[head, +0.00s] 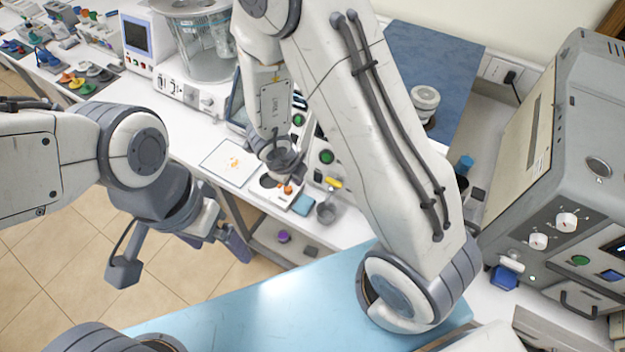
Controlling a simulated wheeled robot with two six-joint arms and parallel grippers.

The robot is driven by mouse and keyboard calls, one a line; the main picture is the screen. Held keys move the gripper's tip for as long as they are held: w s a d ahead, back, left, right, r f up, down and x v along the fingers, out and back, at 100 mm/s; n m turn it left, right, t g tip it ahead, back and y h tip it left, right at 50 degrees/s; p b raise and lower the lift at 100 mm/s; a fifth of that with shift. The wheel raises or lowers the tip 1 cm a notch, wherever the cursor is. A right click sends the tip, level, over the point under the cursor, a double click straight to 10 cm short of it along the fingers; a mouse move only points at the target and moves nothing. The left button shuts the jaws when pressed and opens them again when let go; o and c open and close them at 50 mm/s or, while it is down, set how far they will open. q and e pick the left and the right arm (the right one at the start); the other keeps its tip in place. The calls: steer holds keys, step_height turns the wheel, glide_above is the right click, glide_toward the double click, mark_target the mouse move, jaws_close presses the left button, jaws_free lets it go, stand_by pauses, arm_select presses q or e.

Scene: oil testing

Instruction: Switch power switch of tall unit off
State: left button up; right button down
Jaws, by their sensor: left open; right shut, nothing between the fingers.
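I cannot tell for sure which instrument is the tall unit. A large grey cabinet (535,190) stands at the right, with two white knobs (567,222), a green button (580,260) and a small display. Near the middle, instruments with round green buttons (327,157) are partly hidden by my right arm. No switch position can be read. My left gripper (217,240) is open and empty, over the floor in front of the bench, apart from the instruments. My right arm rises from the lower right and bends down over the centre; its gripper is hidden.
A white unit with a screen (137,38) and a glass bath (198,45) stand at the back left. A white sheet (232,162) and small tools lie on the bench. A light-blue surface (260,305) is clear in front. Tiled floor (60,260) is free at left.

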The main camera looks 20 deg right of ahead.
mark_target(317, 178)
steer(key=b+x, duration=0.4)
steer(key=x, duration=0.5)
steer(key=shift+f+b, duration=0.3)
steer(key=shift+f, duration=0.1)
steer(key=w+d+p, duration=0.1)
steer(key=w+d, duration=0.1)
steer(key=shift+d+f+p, duration=0.1)
steer(key=shift+d+p, duration=0.25)
steer(key=shift+w+d+f, duration=0.2)
steer(key=shift+w+d, duration=0.15)
steer(key=shift+w, duration=0.05)
steer(key=shift+d+f+t+b, duration=0.1)
steer(key=shift+f+t+b, duration=0.25)
steer(key=shift+b, duration=0.55)
steer(key=shift+w+r+p, duration=0.1)
steer(key=shift+r+p, duration=0.2)
steer(key=shift+r, duration=0.1)
